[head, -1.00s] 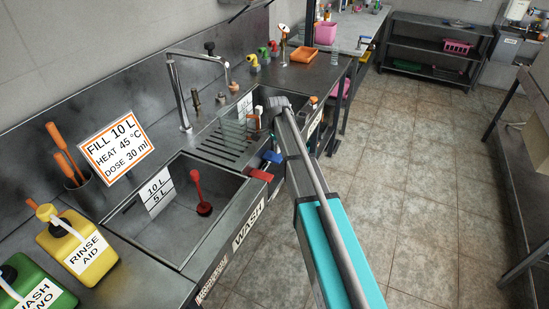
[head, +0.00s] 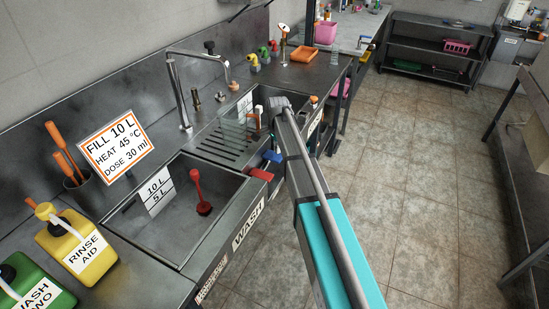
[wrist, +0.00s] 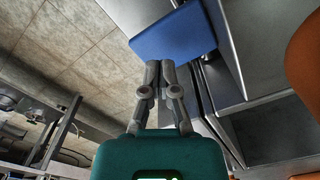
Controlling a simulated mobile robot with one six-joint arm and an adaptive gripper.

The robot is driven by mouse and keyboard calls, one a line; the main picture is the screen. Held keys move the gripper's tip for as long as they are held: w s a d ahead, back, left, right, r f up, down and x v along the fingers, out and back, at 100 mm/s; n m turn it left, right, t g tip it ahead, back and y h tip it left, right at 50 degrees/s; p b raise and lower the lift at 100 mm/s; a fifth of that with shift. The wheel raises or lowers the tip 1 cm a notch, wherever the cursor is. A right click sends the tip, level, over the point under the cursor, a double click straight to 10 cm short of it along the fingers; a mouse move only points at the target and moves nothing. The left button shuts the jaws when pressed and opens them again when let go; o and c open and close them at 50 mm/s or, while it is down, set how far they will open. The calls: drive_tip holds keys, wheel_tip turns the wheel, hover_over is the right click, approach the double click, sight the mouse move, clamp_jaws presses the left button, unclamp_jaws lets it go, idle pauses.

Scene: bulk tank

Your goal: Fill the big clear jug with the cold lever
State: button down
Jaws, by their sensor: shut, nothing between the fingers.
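A clear, box-shaped vessel, which looks like the big clear jug (head: 232,132), stands on the ribbed drainer beside the sink, apart from the tap spout. I cannot make out any water in it. A blue lever (head: 272,157) and a red lever (head: 260,175) stick out from the counter's front edge. In the wrist view my gripper (wrist: 160,66) is shut and empty, its fingertips close to the edge of the blue lever (wrist: 172,35). I cannot tell whether they touch. In the head view my arm mostly hides the gripper.
The tall tap (head: 178,90) stands behind the sink (head: 165,215), which holds a red-handled plunger (head: 198,195). A fill sign (head: 116,147), a yellow rinse-aid bottle (head: 75,243) and a green bottle (head: 38,285) are at the left. The floor right of the counter is clear.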

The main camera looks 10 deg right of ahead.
drive_tip(key=shift+f+b, duration=1.4)
drive_tip(key=shift+f, duration=0.1)
drive_tip(key=shift+r, duration=0.1)
idle(3.7)
wheel_tip(320, 180, up, 5)
drive_tip(key=p, duration=0.5)
idle(0.4)
drive_tip(key=s+r+n+p, duration=0.2)
drive_tip(key=s+n, duration=0.4)
drive_tip(key=s, duration=0.8)
drive_tip(key=s+r+n+p, duration=0.1)
drive_tip(key=s+n, duration=0.6)
drive_tip(key=s, duration=0.8)
drive_tip(key=shift+d+r+p, duration=0.25)
drive_tip(key=shift+r+p, duration=0.15)
drive_tip(key=shift+p, duration=0.1)
